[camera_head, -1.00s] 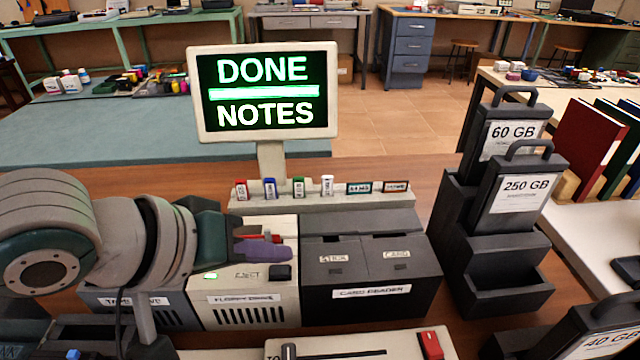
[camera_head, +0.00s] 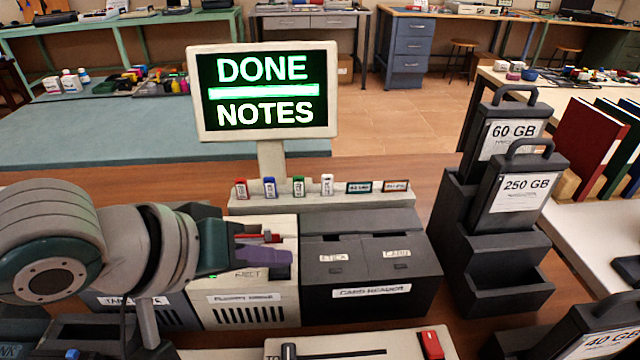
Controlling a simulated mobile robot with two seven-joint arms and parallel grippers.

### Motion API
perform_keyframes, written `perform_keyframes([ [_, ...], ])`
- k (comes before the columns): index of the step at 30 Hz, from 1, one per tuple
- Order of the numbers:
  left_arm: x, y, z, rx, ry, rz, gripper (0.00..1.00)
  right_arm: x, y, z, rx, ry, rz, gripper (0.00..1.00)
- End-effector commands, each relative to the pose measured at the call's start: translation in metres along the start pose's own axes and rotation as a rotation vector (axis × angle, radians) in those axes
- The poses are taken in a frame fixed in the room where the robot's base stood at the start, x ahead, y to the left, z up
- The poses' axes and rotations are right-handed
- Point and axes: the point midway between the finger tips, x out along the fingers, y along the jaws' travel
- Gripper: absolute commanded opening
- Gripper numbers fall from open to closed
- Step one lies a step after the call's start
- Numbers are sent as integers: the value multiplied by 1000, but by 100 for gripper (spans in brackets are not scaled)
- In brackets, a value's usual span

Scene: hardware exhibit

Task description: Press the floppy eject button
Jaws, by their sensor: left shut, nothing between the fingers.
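The floppy drive (camera_head: 247,312) is a pale box with a slotted front, standing on the bench below the screen. Its top bears an EJECT label (camera_head: 248,274) and a small dark eject button (camera_head: 281,273) near the front right corner. My left gripper (camera_head: 278,257) reaches in from the left, its purple fingers shut and empty. The fingertips are just over the button and partly cover it; I cannot tell if they touch it. A red item (camera_head: 262,238) shows behind the fingers at the drive's top. My right gripper is not in view.
The screen (camera_head: 265,92) reads DONE and NOTES. A dark card reader (camera_head: 372,291) stands right of the drive, a tape drive (camera_head: 135,301) left. A rack of small sticks (camera_head: 320,200) stands behind. Black drive cartridges (camera_head: 515,190) stand at right.

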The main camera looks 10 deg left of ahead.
Motion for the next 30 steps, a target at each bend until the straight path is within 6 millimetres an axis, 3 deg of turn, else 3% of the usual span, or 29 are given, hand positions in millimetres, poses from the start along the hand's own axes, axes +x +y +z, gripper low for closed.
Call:
perform_keyframes([
  [30, 6, -4, 4, 0, 0, 1, 0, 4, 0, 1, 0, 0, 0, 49],
])
